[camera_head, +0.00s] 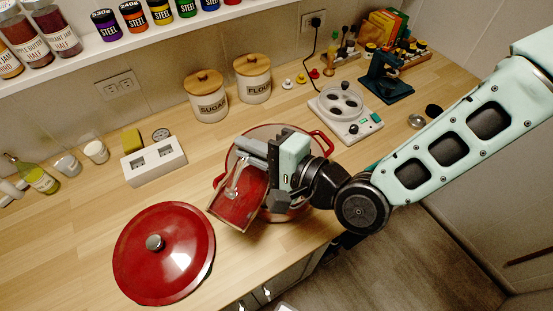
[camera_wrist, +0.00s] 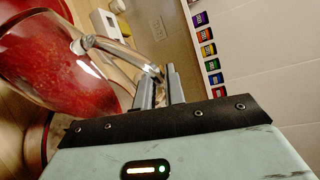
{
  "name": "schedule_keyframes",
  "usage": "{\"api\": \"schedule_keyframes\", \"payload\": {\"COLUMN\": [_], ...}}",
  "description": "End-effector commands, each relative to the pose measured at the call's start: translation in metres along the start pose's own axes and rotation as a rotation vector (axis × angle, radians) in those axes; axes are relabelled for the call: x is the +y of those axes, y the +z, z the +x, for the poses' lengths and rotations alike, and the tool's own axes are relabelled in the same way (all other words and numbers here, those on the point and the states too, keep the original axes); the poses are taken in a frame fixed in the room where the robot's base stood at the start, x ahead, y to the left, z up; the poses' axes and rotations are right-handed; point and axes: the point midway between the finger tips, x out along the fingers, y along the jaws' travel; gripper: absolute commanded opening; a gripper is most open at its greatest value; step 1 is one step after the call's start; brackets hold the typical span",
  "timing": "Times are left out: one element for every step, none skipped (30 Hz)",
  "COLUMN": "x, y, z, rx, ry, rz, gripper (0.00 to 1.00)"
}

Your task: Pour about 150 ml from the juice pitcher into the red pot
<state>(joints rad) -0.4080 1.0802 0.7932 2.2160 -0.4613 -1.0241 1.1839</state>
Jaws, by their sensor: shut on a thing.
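The juice pitcher (camera_head: 236,205) is clear glass with red juice inside. It hangs tilted at the left front part of the red pot (camera_head: 324,144) in the head view. The pot is open, and my gripper and the pitcher hide much of it. My gripper (camera_head: 250,160) is shut on the pitcher's handle. In the wrist view the pitcher (camera_wrist: 62,62) fills the left side, and its clear handle lies between my fingers (camera_wrist: 160,82). I cannot tell whether any juice is flowing or how much is in the pot.
The red lid (camera_head: 180,262) lies on the counter at the front left. A white socket box (camera_head: 155,165) stands left of the pot. Sugar (camera_head: 207,98) and flour (camera_head: 253,80) canisters stand behind, and a white appliance (camera_head: 345,112) is at the back right.

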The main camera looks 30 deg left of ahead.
Motion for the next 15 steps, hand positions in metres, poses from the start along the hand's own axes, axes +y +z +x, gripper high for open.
{"api": "schedule_keyframes", "payload": {"x": [-0.0019, -0.0022, -0.0021, -0.0021, -0.0025, -0.0024, -0.0024, -0.0027, -0.0028, -0.0028, -0.0029, -0.0029, -0.0029, -0.0031, -0.0032], "y": [0.0001, -0.0002, 0.0002, 0.0007, 0.0000, 0.0005, 0.0012, 0.0005, 0.0007, 0.0011, 0.0006, 0.0008, 0.0010, 0.0006, 0.0006], "z": [0.0002, 0.0002, -0.0001, -0.0003, -0.0003, -0.0007, -0.0010, -0.0009, -0.0011, -0.0013, -0.0012, -0.0013, -0.0015, -0.0014, -0.0015], "rx": [-0.001, -0.001, -0.001, -0.002, -0.002, -0.002, -0.003, -0.003, -0.003, -0.004, -0.004, -0.004, -0.004, -0.004, -0.005], "ry": [-0.004, -0.004, -0.003, -0.003, -0.003, -0.003, -0.003, -0.003, -0.003, -0.003, -0.003, -0.003, -0.002, -0.003, -0.002], "rz": [0.002, 0.004, 0.005, 0.007, 0.009, 0.012, 0.013, 0.015, 0.017, 0.019, 0.020, 0.022, 0.023, 0.024, 0.026], "gripper": [0.00, 0.00, 0.00, 0.00, 0.00, 0.00, 0.00, 0.00, 0.00, 0.00, 0.00, 0.00, 0.00, 0.00, 0.00]}}
